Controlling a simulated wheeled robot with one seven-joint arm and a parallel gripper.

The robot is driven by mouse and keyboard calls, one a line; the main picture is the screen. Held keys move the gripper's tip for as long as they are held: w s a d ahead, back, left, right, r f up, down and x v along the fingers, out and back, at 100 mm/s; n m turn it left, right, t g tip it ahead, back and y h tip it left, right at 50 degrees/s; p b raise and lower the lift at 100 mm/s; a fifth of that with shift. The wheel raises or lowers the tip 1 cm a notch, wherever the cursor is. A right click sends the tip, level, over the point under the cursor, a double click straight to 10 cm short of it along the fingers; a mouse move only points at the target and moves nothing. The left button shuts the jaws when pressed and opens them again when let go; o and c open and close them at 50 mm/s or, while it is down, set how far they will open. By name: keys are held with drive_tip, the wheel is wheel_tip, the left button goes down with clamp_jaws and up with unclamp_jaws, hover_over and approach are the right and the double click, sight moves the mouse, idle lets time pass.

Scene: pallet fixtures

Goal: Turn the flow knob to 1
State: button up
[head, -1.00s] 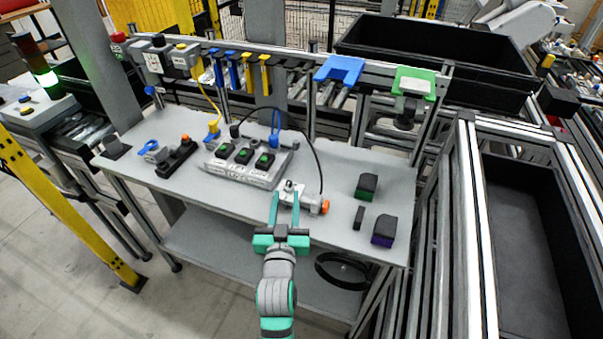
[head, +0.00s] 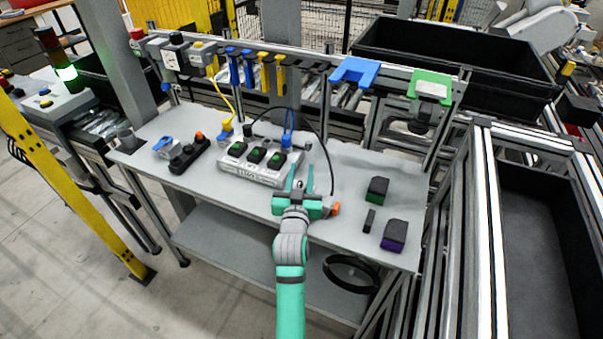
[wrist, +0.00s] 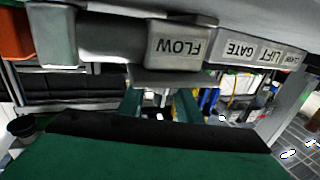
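The FLOW label (wrist: 178,47) shows upside down on a grey block, at the top middle of the wrist view. In the head view the grey fitting with an orange end (head: 335,209) sits on the bench, mostly hidden behind my gripper. I cannot make out the knob itself or its setting. My gripper (head: 299,172) is over the fitting with its two teal fingers apart. In the wrist view the fingers (wrist: 159,104) are also apart, below the FLOW block in the picture, with background showing between them. I cannot tell whether they touch the fitting.
A panel with several green-topped switches (head: 247,174) stands just left and behind my gripper. A black cable (head: 331,165) arcs beside it. Green-and-black (head: 377,189) and purple-and-black (head: 394,236) blocks lie to the right. A black fixture (head: 188,154) sits left.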

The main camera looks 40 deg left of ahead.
sight(302, 182)
clamp_jaws()
drive_tip(key=shift+d+m+t+h, duration=0.1)
drive_tip(key=shift+m+t+h, duration=0.35)
drive_tip(key=shift+h, duration=0.25)
drive_tip(key=shift+w+d+m+t+h, duration=0.1)
drive_tip(key=shift+d+m+t+h, duration=0.15)
drive_tip(key=shift+m+h, duration=0.55)
drive_tip(key=shift+w+d+m+t+h, duration=0.1)
drive_tip(key=shift+m+t+h, duration=0.3)
drive_tip(key=shift+h, duration=0.65)
drive_tip(key=shift+w+d+m+t+h, duration=0.1)
drive_tip(key=shift+d+m+h, duration=0.1)
drive_tip(key=shift+m+h, duration=0.65)
drive_tip(key=shift+s+d+m+h, duration=0.1)
drive_tip(key=shift+d+m+h, duration=0.2)
drive_tip(key=shift+m+h, duration=0.6)
drive_tip(key=shift+w+d+m+h, duration=0.1)
drive_tip(key=shift+d+m+h, duration=0.25)
drive_tip(key=shift+h, duration=1)
drive_tip(key=shift+s+d+m+h, duration=0.1)
drive_tip(key=shift+d+m+h, duration=0.1)
drive_tip(key=shift+m+h, duration=0.75)
drive_tip(key=shift+d+f+h, duration=0.1)
drive_tip(key=shift+h, duration=0.4)
unclamp_jaws()
drive_tip(key=shift+s, duration=0.1)
